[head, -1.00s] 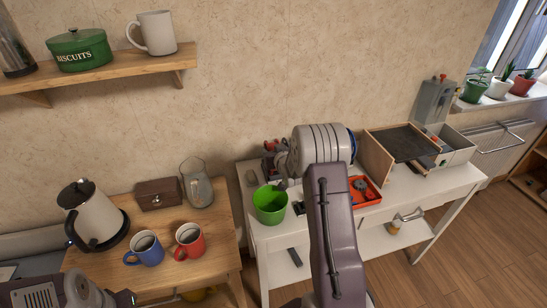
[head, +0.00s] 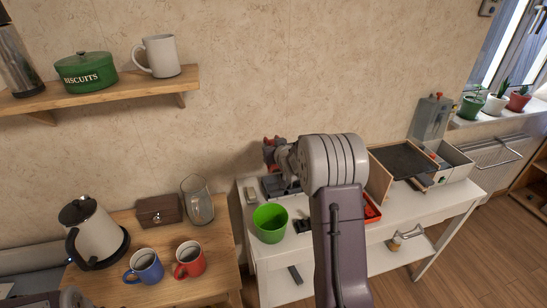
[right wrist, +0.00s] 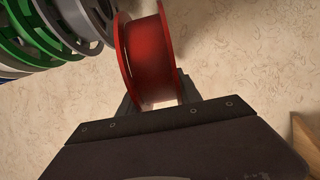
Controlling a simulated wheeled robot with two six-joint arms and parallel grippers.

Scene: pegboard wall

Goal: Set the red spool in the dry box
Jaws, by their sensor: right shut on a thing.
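The red spool (right wrist: 150,55) is between the dark fingers of my right gripper (right wrist: 156,92), which is shut on it. It is held tilted, with its wound face toward the right wrist camera. In the head view my right arm reaches over the white table, and its end is partly hidden behind its own links. Small red parts (head: 270,152) show near that end, too small to tell what they are. An open grey box (head: 458,172) stands at the table's right end; I cannot tell if it is the dry box. My left gripper is not in view.
Green (right wrist: 28,38) and grey (right wrist: 84,20) spools are close at the upper left of the wrist view. A green cup (head: 270,223) and a dark panel (head: 402,160) are on the white table. A tall grey container (head: 431,118) stands behind. Mugs and a kettle (head: 92,232) are left.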

